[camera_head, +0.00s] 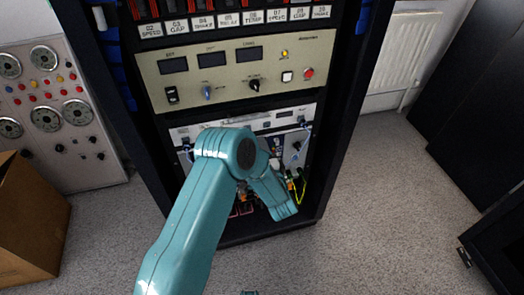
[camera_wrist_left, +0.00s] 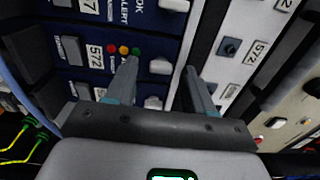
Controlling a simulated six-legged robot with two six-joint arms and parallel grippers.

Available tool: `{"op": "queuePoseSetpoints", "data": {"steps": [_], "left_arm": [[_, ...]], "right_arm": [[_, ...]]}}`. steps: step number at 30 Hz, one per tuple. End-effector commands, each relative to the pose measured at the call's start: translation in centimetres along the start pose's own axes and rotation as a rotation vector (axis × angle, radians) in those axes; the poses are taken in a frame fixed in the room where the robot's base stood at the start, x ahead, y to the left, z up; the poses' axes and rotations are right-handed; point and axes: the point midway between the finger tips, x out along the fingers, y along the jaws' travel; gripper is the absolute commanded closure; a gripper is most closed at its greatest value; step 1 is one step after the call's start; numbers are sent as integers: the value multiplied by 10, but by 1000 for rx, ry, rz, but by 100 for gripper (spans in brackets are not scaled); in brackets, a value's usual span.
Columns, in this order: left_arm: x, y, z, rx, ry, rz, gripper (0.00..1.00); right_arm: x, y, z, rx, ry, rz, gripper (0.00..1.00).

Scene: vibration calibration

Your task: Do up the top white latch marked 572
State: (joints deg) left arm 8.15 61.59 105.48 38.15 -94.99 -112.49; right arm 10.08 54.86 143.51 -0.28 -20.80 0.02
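In the left wrist view, a dark blue panel (camera_wrist_left: 85,32) carries a 572 label (camera_wrist_left: 95,57) beside red, yellow and green lights. White latch-like pieces sit on this panel, one (camera_wrist_left: 160,67) between my fingertips in the picture and one (camera_wrist_left: 153,102) nearer the palm. A white panel to the right carries another 572 label (camera_wrist_left: 258,51) beside a dark square fitting (camera_wrist_left: 230,47). I cannot tell which piece is the top latch. My left gripper (camera_wrist_left: 161,72) is open, with nothing visibly held; contact is unclear. In the head view my arm hides the gripper.
The black rack (camera_head: 345,130) surrounds the lower unit, with a beige panel (camera_head: 215,88) above. Green and yellow cables (camera_wrist_left: 22,145) hang near my gripper. A cardboard box (camera_head: 30,220) stands left, dark cabinets right. The grey floor (camera_head: 380,190) is clear right of the rack.

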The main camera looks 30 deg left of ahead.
Motion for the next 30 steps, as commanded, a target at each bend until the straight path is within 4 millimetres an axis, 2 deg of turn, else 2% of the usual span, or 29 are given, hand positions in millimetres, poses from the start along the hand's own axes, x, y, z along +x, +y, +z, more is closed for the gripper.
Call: {"op": "queuePoseSetpoints", "data": {"steps": [5,8,15,21,25,30], "left_arm": [[-9,-1,-1,1,1,2,47],[-28,-2,-1,2,5,2,47],[-93,-2,-2,3,7,2,47],[-138,-2,-1,3,6,0,47],[-155,0,-1,1,4,1,47],[-163,0,0,0,1,-1,47]], "right_arm": [[-3,-1,0,0,0,0,57],[-7,-2,0,0,0,0,57],[-17,-6,0,0,0,0,57],[-23,-8,0,0,0,0,57],[-25,-9,0,0,0,0,57],[-25,-9,0,0,0,0,57]]}}
